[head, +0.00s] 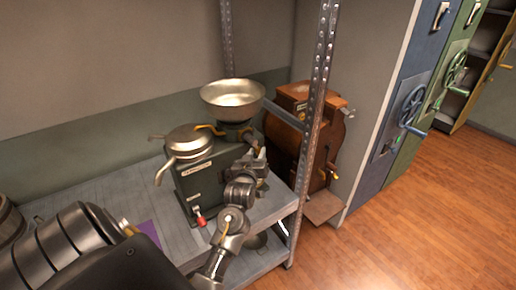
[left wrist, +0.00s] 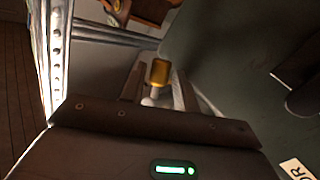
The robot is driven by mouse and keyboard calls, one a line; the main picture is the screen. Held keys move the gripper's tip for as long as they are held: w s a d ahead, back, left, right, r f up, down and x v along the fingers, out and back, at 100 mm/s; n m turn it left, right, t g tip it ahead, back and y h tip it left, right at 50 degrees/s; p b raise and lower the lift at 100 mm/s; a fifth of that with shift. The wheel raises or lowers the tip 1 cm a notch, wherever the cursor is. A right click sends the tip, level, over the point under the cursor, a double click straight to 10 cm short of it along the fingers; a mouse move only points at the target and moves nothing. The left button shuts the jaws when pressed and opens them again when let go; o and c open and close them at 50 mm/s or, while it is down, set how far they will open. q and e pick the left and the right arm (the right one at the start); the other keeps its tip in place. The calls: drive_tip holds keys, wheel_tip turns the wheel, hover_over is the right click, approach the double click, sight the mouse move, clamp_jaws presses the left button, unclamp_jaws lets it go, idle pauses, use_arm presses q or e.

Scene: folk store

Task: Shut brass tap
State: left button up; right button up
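A dark green separator machine (head: 205,180) stands on the grey shelf, with a wide metal bowl (head: 232,98) above it. A curved brass-coloured lever (head: 208,128) shows just under the bowl, probably the tap. My left gripper (head: 258,160) is at the machine's right side, below the bowl. In the left wrist view its fingers (left wrist: 160,90) stand apart, open, with a brass-coloured knob (left wrist: 159,72) showing between them. I cannot tell whether they touch it, or whether the knob belongs to the tap. My right gripper is not in view.
A perforated metal post (head: 316,120) rises close to the right of my left gripper. Beyond it is a brown wooden machine (head: 315,135) with a yellow handle (head: 333,173). A red-tipped lever (head: 200,218) is low on the separator's front. Wooden floor at right is free.

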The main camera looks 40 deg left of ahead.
use_arm(q)
drive_tip(key=shift+x, duration=1.15)
